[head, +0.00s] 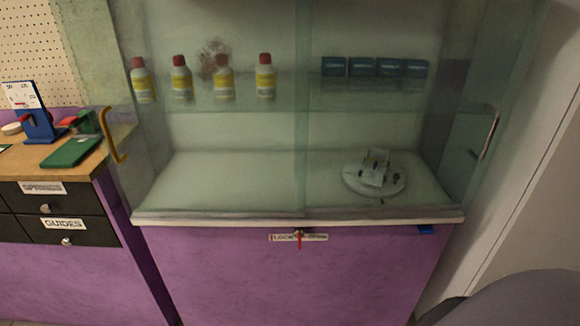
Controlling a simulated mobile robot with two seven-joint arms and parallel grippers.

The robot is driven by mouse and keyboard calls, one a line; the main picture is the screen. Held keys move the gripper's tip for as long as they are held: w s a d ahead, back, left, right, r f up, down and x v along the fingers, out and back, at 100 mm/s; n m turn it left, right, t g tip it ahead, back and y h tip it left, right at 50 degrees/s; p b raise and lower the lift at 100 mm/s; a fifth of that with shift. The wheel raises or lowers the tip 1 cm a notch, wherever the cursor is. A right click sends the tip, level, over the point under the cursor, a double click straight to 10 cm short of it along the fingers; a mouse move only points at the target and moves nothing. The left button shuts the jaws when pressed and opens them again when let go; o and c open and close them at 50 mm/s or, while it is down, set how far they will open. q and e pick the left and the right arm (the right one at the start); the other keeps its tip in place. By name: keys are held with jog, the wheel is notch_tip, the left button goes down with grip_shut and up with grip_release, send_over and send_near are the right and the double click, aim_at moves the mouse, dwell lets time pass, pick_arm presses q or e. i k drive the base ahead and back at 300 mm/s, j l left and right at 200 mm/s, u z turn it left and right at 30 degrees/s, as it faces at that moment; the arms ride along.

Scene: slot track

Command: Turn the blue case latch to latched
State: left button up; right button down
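A glass-fronted case with two sliding panes (225,180) stands on a purple cabinet. Below the middle of its pale front ledge is a small latch (299,241) with a red lever that points roughly straight down. It sits over a white label (283,238) whose left word reads "LOCK"; the right word is too small to read. A small blue piece (426,229) sits under the ledge at the right end. I cannot tell which part the name "blue case" refers to. Neither of my grippers is in view.
Several red-capped bottles (224,83) and blue boxes (362,67) stand on the upper shelf. A round white device (374,175) rests on the case floor. A yellow handle (112,137) and a pale handle (490,134) stick out. A wooden workbench (30,158) stands left.

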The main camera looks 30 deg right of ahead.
aim_at(422, 230)
jog(key=z, duration=2)
jog(key=i+l+u, duration=0.2)
jog(key=l, duration=0.4)
jog(key=i+l+u, duration=0.2)
jog(key=l, duration=0.5)
jog(key=i+l+u, duration=0.25)
jog(key=l, duration=0.45)
jog(key=i+l+u, duration=0.2)
jog(key=l, duration=0.5)
jog(key=l+u, duration=0.2)
jog(key=l, duration=0.5)
